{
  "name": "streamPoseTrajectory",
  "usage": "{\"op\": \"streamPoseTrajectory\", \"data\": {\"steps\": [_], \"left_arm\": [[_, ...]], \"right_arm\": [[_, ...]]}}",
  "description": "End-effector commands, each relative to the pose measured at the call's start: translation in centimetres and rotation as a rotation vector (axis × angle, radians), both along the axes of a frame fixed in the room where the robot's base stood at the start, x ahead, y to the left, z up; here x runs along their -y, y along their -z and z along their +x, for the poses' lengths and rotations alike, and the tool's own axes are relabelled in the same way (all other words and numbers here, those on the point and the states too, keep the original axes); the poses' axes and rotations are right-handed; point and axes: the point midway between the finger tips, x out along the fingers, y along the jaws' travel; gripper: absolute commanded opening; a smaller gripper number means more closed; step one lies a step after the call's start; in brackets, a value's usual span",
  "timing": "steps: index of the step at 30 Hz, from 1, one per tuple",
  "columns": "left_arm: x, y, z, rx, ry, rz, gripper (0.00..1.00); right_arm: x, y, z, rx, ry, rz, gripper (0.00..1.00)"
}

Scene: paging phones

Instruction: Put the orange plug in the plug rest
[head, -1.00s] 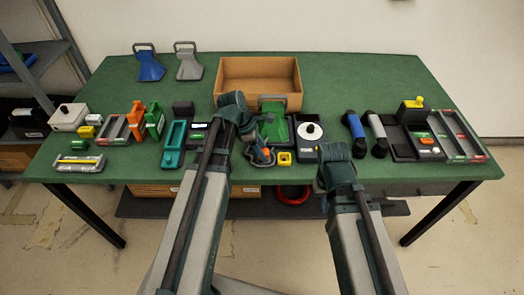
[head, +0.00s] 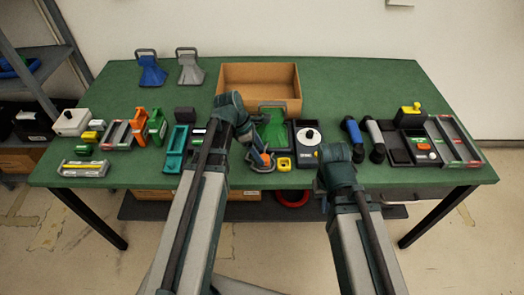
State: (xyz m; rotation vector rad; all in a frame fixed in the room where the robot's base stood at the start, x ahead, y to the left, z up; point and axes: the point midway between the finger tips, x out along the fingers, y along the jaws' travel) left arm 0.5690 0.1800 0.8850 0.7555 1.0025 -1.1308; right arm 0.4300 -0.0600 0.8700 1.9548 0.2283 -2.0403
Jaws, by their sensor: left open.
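My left gripper (head: 262,161) is low over the front middle of the table, beside a small yellow block with a dark opening (head: 284,163). Its jaws are open. A small orange piece (head: 259,157) shows at the jaws; it may be the orange plug, but I cannot tell whether it lies between the fingers or is apart from them. I cannot identify the plug rest for certain; the yellow block is one candidate. My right gripper (head: 334,186) is near the front edge, right of the middle, its fingers largely hidden by its wrist.
A cardboard box (head: 259,73) stands at the back. A green scoop-like piece (head: 276,130) and a black device with a white disc (head: 308,140) are close to my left gripper. Orange (head: 139,123) and green (head: 157,123) upright pieces stand at left. The back right is clear.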

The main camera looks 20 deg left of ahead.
Motion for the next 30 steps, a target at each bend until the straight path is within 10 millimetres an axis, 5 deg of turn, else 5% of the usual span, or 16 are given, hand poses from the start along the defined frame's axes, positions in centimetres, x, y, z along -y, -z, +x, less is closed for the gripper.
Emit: {"op": "streamPoseTrajectory", "data": {"steps": [12, 23, 26, 30], "left_arm": [[-2.6, -7.1, -0.7, 0.000, -0.003, 0.000, 0.74], [-3.5, -8.7, -1.0, 0.000, 0.001, 0.000, 0.74], [-2.6, -8.5, -1.4, 0.011, 0.064, 0.019, 0.74], [1.0, -8.0, -3.5, 0.067, 0.389, 0.104, 0.74]], "right_arm": [[0.0, -7.1, 0.0, 0.000, 0.000, 0.000, 0.00], [0.0, -8.7, 0.0, 0.000, 0.000, 0.000, 0.00], [0.0, -8.6, 0.0, 0.000, 0.000, 0.000, 0.00], [0.0, -8.6, 0.0, 0.000, 0.000, 0.000, 0.00]]}}
